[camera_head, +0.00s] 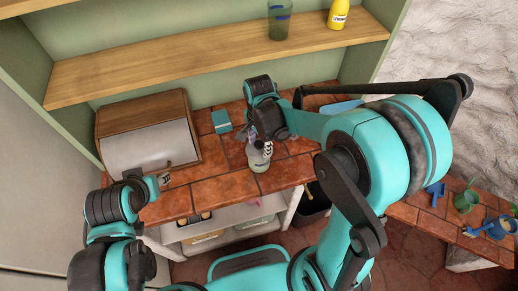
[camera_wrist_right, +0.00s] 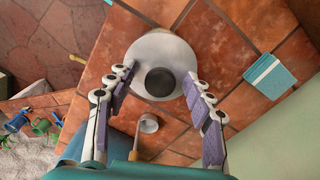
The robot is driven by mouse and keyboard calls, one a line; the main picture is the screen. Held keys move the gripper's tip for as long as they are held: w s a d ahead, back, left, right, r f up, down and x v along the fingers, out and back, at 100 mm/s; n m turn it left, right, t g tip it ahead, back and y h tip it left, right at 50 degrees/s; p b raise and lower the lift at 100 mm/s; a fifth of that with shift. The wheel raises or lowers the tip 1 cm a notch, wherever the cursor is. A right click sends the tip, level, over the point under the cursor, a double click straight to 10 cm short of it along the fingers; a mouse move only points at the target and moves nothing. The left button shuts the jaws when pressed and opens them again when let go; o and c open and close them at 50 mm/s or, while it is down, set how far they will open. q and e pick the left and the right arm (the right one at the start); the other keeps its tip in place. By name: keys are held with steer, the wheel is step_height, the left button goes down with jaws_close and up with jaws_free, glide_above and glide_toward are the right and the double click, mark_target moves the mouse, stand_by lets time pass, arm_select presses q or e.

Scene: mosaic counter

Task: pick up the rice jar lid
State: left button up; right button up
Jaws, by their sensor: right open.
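A pale, round rice jar (camera_head: 259,160) stands upright on the tiled counter in the head view. In the right wrist view, its pale round top (camera_wrist_right: 160,50) shows from above with a dark round knob (camera_wrist_right: 160,82), which looks like part of the lid. My right gripper (camera_head: 264,138) is just above the jar. In the wrist view its open fingers (camera_wrist_right: 154,82) lie on either side of the knob, with nothing held between them. My left gripper (camera_head: 163,180) is by the bread box, away from the jar; its opening is too small to judge.
A wooden bread box (camera_head: 150,145) stands on the left of the counter. A teal box (camera_wrist_right: 270,75) lies near the jar. A small scoop-like thing with a wooden handle (camera_wrist_right: 146,124) lies under the gripper. A wooden shelf (camera_head: 200,57) runs above, holding a glass (camera_head: 279,20) and a yellow bottle (camera_head: 338,15).

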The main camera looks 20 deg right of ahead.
steer(key=shift+c, duration=0.2)
jaws_close()
